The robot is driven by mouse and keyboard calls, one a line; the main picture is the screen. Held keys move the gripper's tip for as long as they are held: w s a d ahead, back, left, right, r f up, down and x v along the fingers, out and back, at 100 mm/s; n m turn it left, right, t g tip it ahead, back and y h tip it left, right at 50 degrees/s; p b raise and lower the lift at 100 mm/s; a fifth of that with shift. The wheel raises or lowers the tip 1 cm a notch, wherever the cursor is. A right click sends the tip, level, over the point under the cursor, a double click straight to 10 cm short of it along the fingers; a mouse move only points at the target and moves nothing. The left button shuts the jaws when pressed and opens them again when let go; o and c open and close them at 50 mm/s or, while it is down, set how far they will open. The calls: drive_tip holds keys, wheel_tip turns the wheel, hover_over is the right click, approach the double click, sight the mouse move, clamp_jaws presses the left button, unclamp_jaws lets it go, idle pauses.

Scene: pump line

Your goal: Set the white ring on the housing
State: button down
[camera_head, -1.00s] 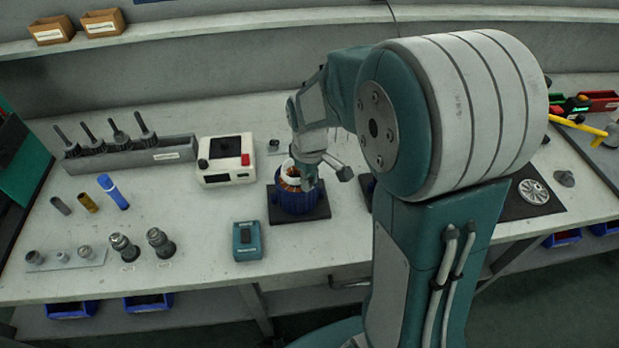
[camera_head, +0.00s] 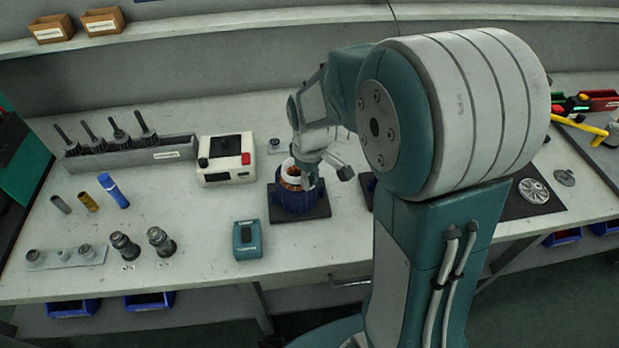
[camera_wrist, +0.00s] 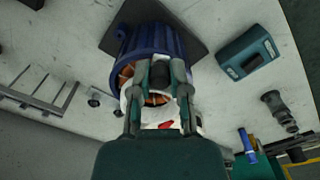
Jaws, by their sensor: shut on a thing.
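The blue finned motor housing (camera_head: 296,202) stands upright on a dark square plate (camera_head: 322,211), with copper windings showing at its top. It also fills the upper middle of the wrist view (camera_wrist: 150,42). The white ring (camera_head: 287,182) is at the housing's open top, around the copper windings. In the wrist view the ring (camera_wrist: 152,116) is partly hidden by my fingers. My gripper (camera_wrist: 159,82) is shut on the ring's near side. In the head view my gripper (camera_head: 310,180) covers the right part of the ring. I cannot tell whether the ring is fully seated.
A white box with a red button (camera_head: 226,160) stands left of the housing, and a teal box (camera_head: 247,240) in front of it. Several fittings, cylinders and a tool rack (camera_head: 130,153) are farther left. A silver disc (camera_head: 534,191) lies on the right.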

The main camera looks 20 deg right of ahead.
drive_tip(key=shift+f, duration=0.3)
idle(0.5)
drive_tip(key=shift+c, duration=1.4)
unclamp_jaws()
drive_tip(key=shift+r, duration=2.5)
